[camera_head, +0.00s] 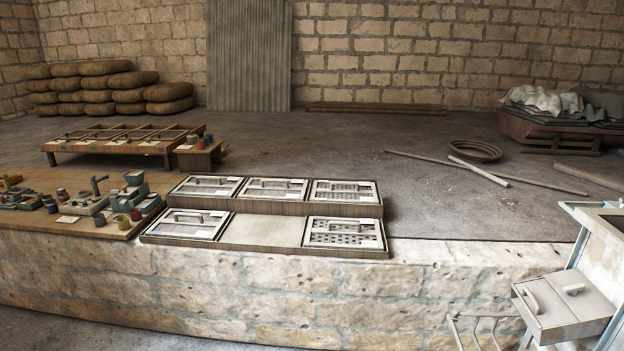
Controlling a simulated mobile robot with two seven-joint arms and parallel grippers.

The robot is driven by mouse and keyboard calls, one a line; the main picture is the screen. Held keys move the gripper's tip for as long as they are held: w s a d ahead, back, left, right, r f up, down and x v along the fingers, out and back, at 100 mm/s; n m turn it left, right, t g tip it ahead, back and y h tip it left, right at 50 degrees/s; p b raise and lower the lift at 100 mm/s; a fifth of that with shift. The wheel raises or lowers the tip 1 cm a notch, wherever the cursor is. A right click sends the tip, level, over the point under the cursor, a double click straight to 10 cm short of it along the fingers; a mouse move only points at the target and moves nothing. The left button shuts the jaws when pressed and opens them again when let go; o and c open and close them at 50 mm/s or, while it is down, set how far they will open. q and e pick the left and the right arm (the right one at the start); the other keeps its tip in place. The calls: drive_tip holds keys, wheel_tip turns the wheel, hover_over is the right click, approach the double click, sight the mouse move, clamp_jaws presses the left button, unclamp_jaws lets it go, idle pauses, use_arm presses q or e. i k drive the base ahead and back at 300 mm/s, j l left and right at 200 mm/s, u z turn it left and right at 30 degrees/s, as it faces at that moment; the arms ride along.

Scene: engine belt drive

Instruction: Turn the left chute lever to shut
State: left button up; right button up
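I cannot pick out the left chute lever with certainty. At the right edge stands a pale blue and white cabinet (603,245), cut off by the picture. I cannot tell whether either of these is a lever. Neither of my grippers is in view.
A stone ledge (300,285) crosses the front, bearing framed trays (345,232) with handles and a board of small parts (95,230). A low slatted wooden rack (120,140) stands behind. Poles (478,172) and a coil (475,150) lie on the floor at right.

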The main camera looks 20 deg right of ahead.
sight(572, 290)
drive_tip(key=i+l+z, duration=0.1)
drive_tip(key=i+z, duration=0.75)
drive_tip(key=i+j+z, duration=0.15)
drive_tip(key=z, duration=0.25)
drive_tip(key=i+z, duration=0.15)
drive_tip(key=z, duration=0.25)
drive_tip(key=i+j+z, duration=0.15)
drive_tip(key=z, duration=0.2)
drive_tip(key=i+j+z, duration=0.15)
drive_tip(key=z, duration=0.25)
drive_tip(key=i+j+z, duration=0.1)
drive_tip(key=z, duration=0.25)
drive_tip(key=j, duration=0.1)
